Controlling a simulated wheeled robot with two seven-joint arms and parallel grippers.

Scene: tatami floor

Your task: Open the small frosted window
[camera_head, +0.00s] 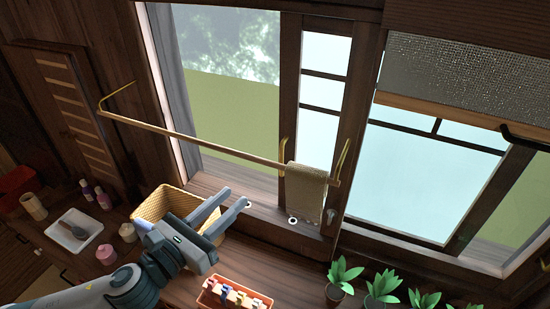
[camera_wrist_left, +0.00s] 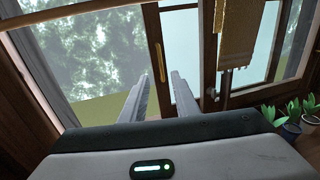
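Pale frosted panes fill a wooden sash (camera_head: 325,60) in the middle of the head view, with a larger pale pane (camera_head: 410,180) right of it. I cannot tell which one is the small frosted window. Left of the sash, trees and green show through a clear area (camera_head: 230,80). A brass handle (camera_wrist_left: 159,58) stands upright on the sash's left stile in the left wrist view. My left gripper (camera_head: 237,197) is open and empty, below and left of the sash; its fingers (camera_wrist_left: 160,76) point toward the handle, apart from it. My right gripper is out of view.
A brass rail (camera_head: 200,142) with a hanging towel (camera_head: 306,190) crosses before the window. A woven basket (camera_head: 155,205) stands beside my left gripper. A clip box (camera_head: 235,295), potted plants (camera_head: 382,288) and a white tray (camera_head: 73,230) line the counter.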

